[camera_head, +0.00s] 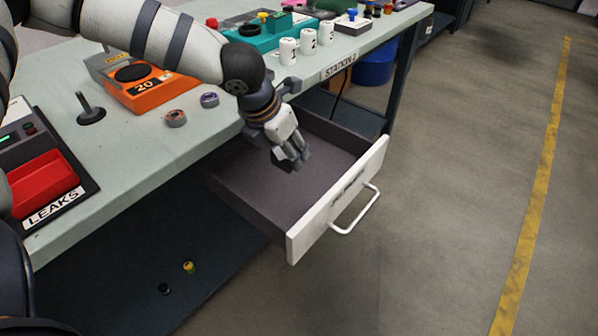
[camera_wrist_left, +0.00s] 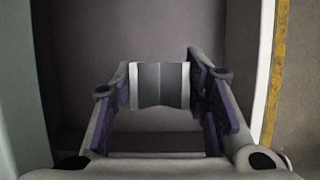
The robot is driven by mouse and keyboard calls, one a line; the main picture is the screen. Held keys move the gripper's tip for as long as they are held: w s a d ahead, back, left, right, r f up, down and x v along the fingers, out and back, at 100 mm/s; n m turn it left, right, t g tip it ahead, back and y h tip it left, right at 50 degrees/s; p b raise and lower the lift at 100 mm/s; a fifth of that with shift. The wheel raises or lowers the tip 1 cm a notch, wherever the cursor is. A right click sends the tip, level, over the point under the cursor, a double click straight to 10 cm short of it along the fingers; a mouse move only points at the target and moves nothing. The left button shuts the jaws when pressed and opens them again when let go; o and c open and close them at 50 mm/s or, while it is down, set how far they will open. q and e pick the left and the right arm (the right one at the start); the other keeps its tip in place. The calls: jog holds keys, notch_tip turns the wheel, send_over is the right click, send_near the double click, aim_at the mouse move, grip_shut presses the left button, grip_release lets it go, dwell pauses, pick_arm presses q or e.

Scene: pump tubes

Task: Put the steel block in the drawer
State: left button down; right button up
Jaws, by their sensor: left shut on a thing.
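The drawer (camera_head: 275,206) under the table is pulled open, with a white front and a bar handle. Its dark inner floor also shows in the left wrist view (camera_wrist_left: 160,50). My left gripper (camera_head: 296,160) is over the open drawer, pointing down. In the left wrist view its fingers are shut on the steel block (camera_wrist_left: 160,84), a small grey block with two visible faces. The block shows against the drawer's inside; how high it is above the floor is hard to tell. In the head view the fingers mostly hide it. My right gripper is not in view.
The table top (camera_head: 150,142) holds an orange scale (camera_head: 155,93), white numbered cups (camera_head: 289,51), two small rolls (camera_head: 175,118) and a red LEAKS tray (camera_head: 45,182). The drawer's white front (camera_head: 338,200) stands to the right of my gripper. The floor beyond is clear.

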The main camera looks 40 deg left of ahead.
pick_arm(q)
jog(key=w+f, duration=0.2)
jog(key=w+f+b, duration=0.1)
jog(key=w+f, duration=0.1)
jog(key=f, duration=0.1)
jog(key=shift+w+a+f, duration=0.1)
jog(key=shift+a+f, duration=0.05)
jog(key=shift+a, duration=0.05)
notch_tip(320, 180, down, 4)
jog(key=shift+w+r+b, duration=0.15)
jog(key=shift+r+b, duration=0.1)
jog(key=shift+b, duration=0.5)
jog(key=shift+r, duration=0.15)
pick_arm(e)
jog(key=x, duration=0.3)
pick_arm(q)
jog(key=c, duration=0.9)
grip_release()
jog(key=shift+c, duration=0.2)
